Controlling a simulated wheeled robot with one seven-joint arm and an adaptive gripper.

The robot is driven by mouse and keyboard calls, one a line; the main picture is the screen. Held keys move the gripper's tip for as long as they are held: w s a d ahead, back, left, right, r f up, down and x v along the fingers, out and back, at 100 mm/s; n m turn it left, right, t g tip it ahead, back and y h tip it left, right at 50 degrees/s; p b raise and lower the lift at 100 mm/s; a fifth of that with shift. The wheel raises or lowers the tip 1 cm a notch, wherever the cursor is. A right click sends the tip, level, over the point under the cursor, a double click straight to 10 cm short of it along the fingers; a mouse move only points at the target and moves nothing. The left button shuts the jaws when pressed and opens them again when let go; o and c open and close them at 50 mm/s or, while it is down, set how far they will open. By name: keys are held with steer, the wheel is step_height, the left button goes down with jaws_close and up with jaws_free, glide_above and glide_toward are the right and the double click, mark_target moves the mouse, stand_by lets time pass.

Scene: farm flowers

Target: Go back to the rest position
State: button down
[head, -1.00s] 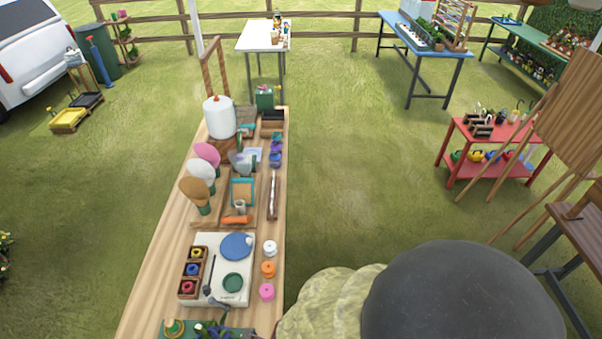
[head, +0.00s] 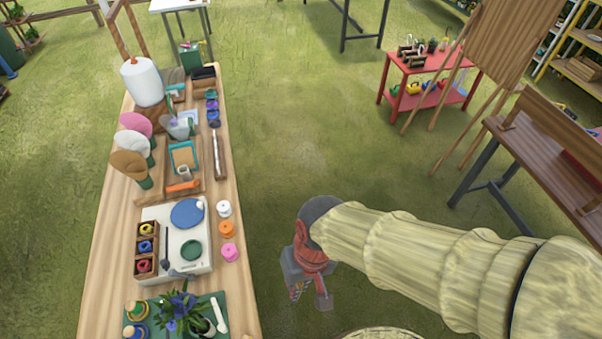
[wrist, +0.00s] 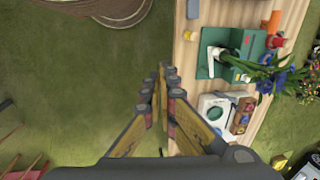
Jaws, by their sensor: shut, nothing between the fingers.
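My gripper (head: 311,292) hangs at the end of my arm, to the right of the long wooden table (head: 108,250) in the head view, over the grass. In the wrist view the fingers of my gripper (wrist: 167,72) point away from the camera and come together at the tips with nothing between them. The table (wrist: 188,65) lies to the right of the fingers there, and grass to the left.
On the table are a white board with a blue disc (head: 187,213), spools, a green mat with a blue-flowered plant (head: 183,308) and a white paper roll (head: 142,80). A red cart (head: 398,68), an easel and a brown bench (head: 540,150) stand right. Grass between is clear.

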steer(key=w+d+r+m+t+b, duration=0.1)
steer(key=w+d+t+b, duration=0.1)
steer(key=d, duration=0.4)
steer(key=w+d+r+m+t+h+b, duration=0.1)
steer(key=d+r+t+b, duration=0.1)
steer(key=d+b, duration=0.2)
steer(key=w+d+r+m+t+h+b, duration=0.1)
steer(key=w+d+r+t+b, duration=0.1)
steer(key=d, duration=0.8)
steer(key=shift+w+r+m+b, duration=0.2)
steer(key=shift+w+m+b, duration=0.1)
steer(key=shift+b, duration=0.45)
